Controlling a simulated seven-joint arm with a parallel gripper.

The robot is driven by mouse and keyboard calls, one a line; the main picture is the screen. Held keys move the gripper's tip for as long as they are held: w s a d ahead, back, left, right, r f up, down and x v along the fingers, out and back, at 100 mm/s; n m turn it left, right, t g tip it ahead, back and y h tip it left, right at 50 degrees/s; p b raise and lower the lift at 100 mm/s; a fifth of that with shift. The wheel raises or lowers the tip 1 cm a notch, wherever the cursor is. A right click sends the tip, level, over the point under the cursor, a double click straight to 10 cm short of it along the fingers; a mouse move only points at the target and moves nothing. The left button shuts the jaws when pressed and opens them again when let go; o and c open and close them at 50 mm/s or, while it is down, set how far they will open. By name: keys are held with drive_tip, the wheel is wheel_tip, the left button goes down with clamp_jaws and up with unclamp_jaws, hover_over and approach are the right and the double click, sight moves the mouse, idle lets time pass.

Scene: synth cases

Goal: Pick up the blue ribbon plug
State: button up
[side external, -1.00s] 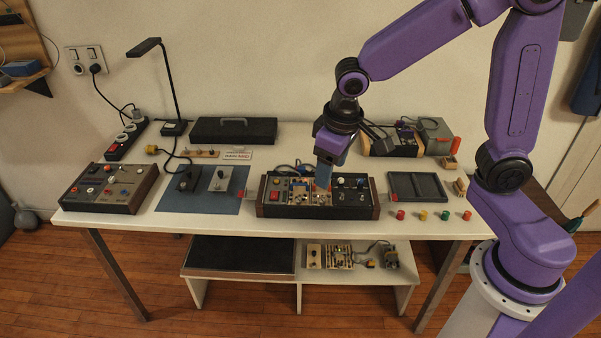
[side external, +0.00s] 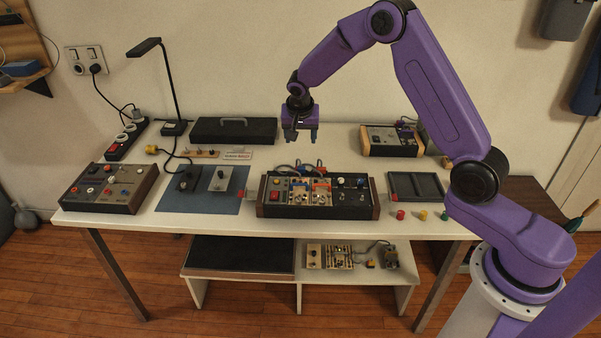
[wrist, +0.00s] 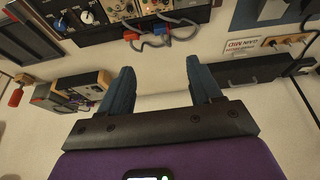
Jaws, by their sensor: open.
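A small blue plug (side external: 319,163) shows at the back edge of the dark control console (side external: 272,211), beside red parts and a grey looped cable. In the wrist view, the blue plug (wrist: 159,29) lies by the grey cable (wrist: 152,43), near a red plug (wrist: 131,35). Whether it is seated or loose, I cannot tell. My gripper (side external: 302,137) hangs above and behind the console, fingers pointing down, apart from everything. In the wrist view, my gripper (wrist: 160,66) is open, with bare white surface between its fingers and the plug beyond the tips.
A black case (side external: 233,131) stands at the back left. A wood-sided device (side external: 385,140) is at the back right, and a dark tray (side external: 416,186) is right of the console. A black desk lamp (side external: 167,85) rises at the left. Open tabletop lies behind the console.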

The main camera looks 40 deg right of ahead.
hover_over(301, 168)
drive_tip(key=s+a, duration=0.2)
wheel_tip(301, 168, down, 11)
drive_tip(key=shift+d+r, duration=0.1)
drive_tip(key=shift+r, duration=0.1)
drive_tip(key=shift+x, duration=2.95)
drive_tip(key=shift+w, duration=0.15)
drive_tip(key=c, duration=1)
